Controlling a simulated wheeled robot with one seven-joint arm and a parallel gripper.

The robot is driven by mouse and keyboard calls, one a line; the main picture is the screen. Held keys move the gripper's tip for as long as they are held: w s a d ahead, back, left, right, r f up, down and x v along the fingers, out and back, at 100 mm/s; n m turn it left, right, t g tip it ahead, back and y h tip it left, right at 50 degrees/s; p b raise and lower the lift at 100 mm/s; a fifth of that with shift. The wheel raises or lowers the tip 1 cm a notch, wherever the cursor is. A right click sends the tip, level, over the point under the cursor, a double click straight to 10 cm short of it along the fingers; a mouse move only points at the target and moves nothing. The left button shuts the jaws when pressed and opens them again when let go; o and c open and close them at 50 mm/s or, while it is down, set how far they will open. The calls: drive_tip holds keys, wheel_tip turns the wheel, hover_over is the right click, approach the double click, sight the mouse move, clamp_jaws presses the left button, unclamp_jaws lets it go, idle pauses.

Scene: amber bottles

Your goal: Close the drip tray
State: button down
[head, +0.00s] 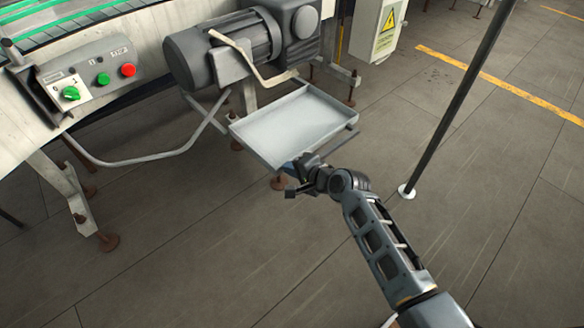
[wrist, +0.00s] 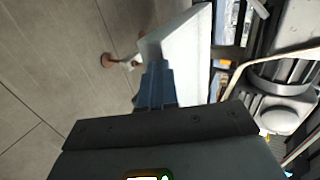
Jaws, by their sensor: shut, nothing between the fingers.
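The drip tray (head: 292,124) is a shallow, empty grey pan with low walls. It sticks out below the motor in the head view, above the floor. My gripper (head: 297,165) is at the tray's near edge, with its blue fingers shut and nothing held. In the wrist view the shut fingers (wrist: 156,73) point at the pale tray (wrist: 187,62) and overlap its near end. I cannot tell whether they touch it. The fingertips are partly hidden by the wrist in the head view.
The grey motor (head: 220,55) with a pale cable sits behind the tray. A control box (head: 92,76) is on the conveyor frame at left. A dark pole (head: 452,112) stands right of my arm. The floor in front is clear.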

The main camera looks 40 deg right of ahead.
drive_tip(key=b, duration=0.7)
approach(236, 125)
drive_tip(key=w+f, duration=0.3)
drive_tip(key=shift+w+f, duration=0.2)
drive_tip(key=shift+w+r, duration=0.1)
drive_tip(key=shift+w, duration=0.5)
drive_tip(key=shift+w+r+b, duration=0.15)
drive_tip(key=shift+r+b, duration=0.05)
drive_tip(key=shift+b, duration=0.1)
